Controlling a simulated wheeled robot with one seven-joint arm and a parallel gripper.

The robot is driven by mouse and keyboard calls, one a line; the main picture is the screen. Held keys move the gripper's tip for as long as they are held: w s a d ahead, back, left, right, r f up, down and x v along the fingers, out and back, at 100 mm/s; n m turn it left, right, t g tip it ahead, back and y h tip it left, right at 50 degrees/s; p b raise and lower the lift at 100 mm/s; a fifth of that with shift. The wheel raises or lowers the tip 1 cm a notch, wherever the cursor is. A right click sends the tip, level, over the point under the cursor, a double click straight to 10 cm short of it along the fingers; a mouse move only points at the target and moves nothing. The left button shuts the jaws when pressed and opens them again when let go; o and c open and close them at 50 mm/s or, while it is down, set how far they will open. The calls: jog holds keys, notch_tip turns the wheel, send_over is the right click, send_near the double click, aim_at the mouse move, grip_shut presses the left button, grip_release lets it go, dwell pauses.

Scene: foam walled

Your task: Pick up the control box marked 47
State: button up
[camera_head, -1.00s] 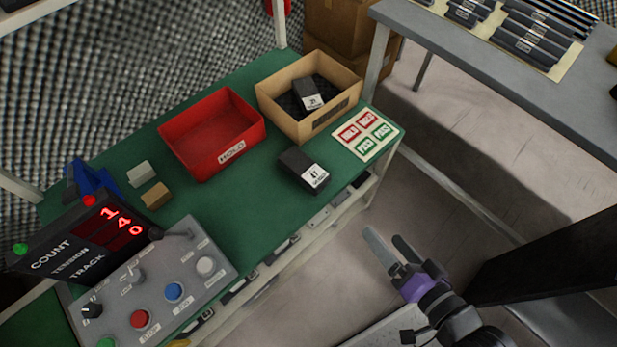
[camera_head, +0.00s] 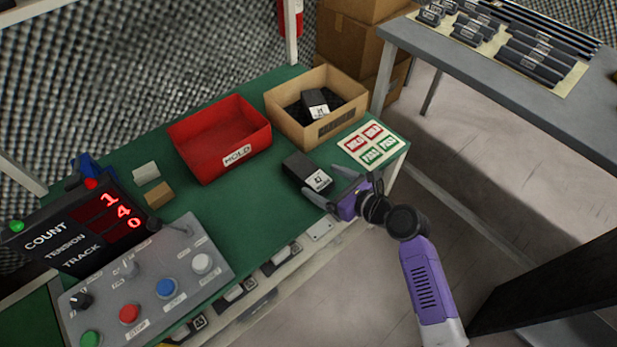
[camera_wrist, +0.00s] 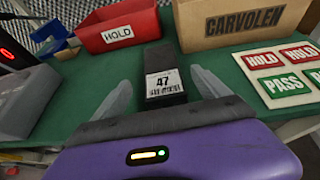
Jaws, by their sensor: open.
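The control box marked 47 (camera_wrist: 162,72) is black with a white label and lies on the green bench top. In the head view the control box (camera_head: 303,171) lies between the red bin and the bench's front edge. My gripper (camera_head: 336,188) is open at the front edge of the bench, right by the labelled end of the box. In the wrist view my gripper's (camera_wrist: 162,97) two pale fingers point at the box, one to each side of its near end.
A red HOLD bin (camera_head: 222,138) and a cardboard box (camera_head: 318,106) holding another black box (camera_head: 314,101) stand behind. A HOLD/PASS card (camera_head: 371,145) lies to the right. A control panel (camera_head: 145,280) and count display (camera_head: 85,230) are at left. A grey table (camera_head: 520,95) stands at far right.

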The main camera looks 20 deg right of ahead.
aim_at(312, 174)
jog(key=b+x, duration=0.1)
jog(key=x, duration=0.3)
jog(key=b+x, duration=0.1)
jog(key=x, duration=0.2)
jog(key=shift+w+f, duration=0.3)
jog(key=shift+f, duration=0.05)
jog(key=c, duration=1.8)
jog(key=shift+r, duration=0.1)
jog(key=shift+c, duration=0.2)
jog(key=shift+r, duration=0.15)
